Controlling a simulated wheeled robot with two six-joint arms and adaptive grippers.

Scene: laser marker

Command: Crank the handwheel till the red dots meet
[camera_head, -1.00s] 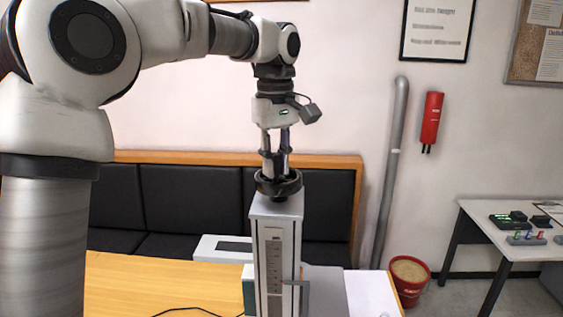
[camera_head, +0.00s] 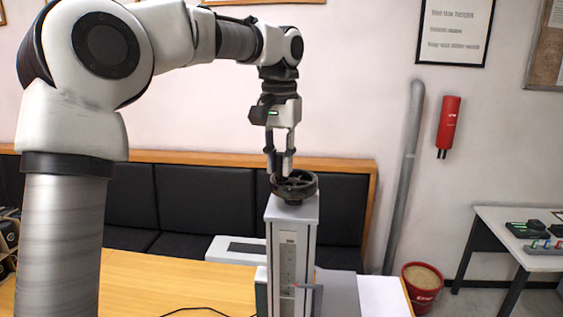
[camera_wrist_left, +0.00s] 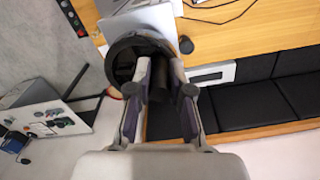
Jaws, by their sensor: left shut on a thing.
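The black spoked handwheel (camera_head: 295,187) lies flat on top of a tall grey column (camera_head: 292,213). My left gripper (camera_head: 281,170) points straight down at the wheel's left side and is shut on its upright handle. The wrist view shows the dark handle (camera_wrist_left: 160,84) between the fingers (camera_wrist_left: 159,108), and part of the wheel (camera_wrist_left: 122,62) left of them. The column's front has a scale (camera_head: 288,262) with a small red mark (camera_head: 296,285) low on its right edge. I cannot make out two separate red dots. My right gripper is not in view.
The column stands on a wooden table (camera_head: 150,285) with a white box (camera_head: 236,250) behind it and a white sheet (camera_head: 384,297) to its right. A black cushioned bench (camera_head: 205,200) lines the wall. A red bucket (camera_head: 420,288) stands on the floor.

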